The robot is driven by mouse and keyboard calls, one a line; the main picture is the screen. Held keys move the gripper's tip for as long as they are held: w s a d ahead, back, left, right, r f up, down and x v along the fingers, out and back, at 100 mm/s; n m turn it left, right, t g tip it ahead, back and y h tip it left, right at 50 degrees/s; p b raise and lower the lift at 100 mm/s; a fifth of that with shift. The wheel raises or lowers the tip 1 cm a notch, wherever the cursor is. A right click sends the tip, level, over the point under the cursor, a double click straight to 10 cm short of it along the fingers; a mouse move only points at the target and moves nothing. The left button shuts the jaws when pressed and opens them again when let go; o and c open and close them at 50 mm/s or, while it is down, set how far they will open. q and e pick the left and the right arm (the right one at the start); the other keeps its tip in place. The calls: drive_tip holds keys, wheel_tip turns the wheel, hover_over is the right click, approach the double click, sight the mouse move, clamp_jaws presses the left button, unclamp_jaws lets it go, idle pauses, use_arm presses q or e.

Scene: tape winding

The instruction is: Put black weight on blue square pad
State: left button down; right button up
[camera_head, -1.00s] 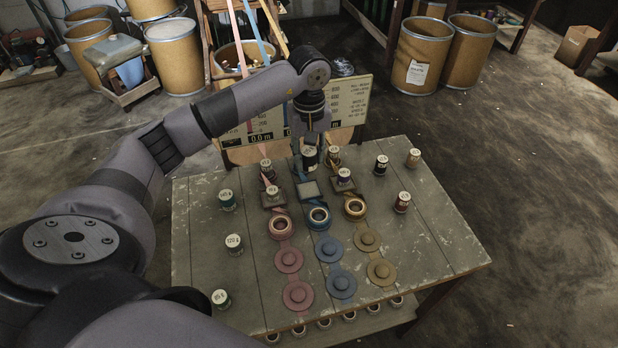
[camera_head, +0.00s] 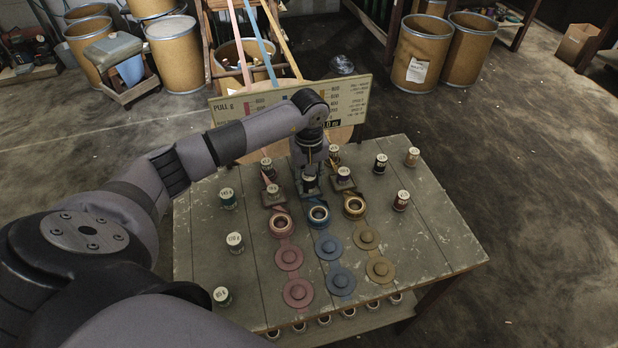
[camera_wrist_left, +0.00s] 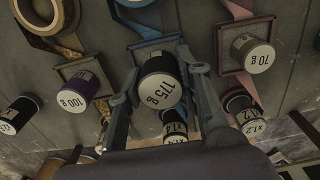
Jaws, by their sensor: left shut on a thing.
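My left gripper (camera_head: 309,170) is shut on a black weight (camera_head: 309,185) with a white top. The wrist view shows the same weight labelled 175 g (camera_wrist_left: 160,91), upright between the two fingers. The square pad with the blue tape (camera_wrist_left: 143,49) lies directly under or just behind the weight. Its edge shows past the weight in the wrist view, and a blue ribbon leads from it. I cannot tell whether the weight touches the pad. In the head view the gripper and weight hide most of this pad. My right gripper is not in view.
On the neighbouring pads stand a 70 g weight (camera_wrist_left: 258,55) and a purple 100 g weight (camera_wrist_left: 77,91), close on both sides. Tape rolls (camera_head: 319,215) lie in front. Other weights stand around the table (camera_head: 435,235). A scale board (camera_head: 350,100) stands behind.

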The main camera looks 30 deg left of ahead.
use_arm(q)
drive_tip(key=c, duration=1.2)
unclamp_jaws()
drive_tip(key=shift+f, duration=0.1)
drive_tip(key=shift+o, duration=0.2)
drive_tip(key=shift+r, duration=0.35)
wheel_tip(320, 180, up, 12)
drive_tip(key=b, duration=0.1)
drive_tip(key=shift+f+b, duration=0.2)
drive_tip(key=shift+b, duration=0.1)
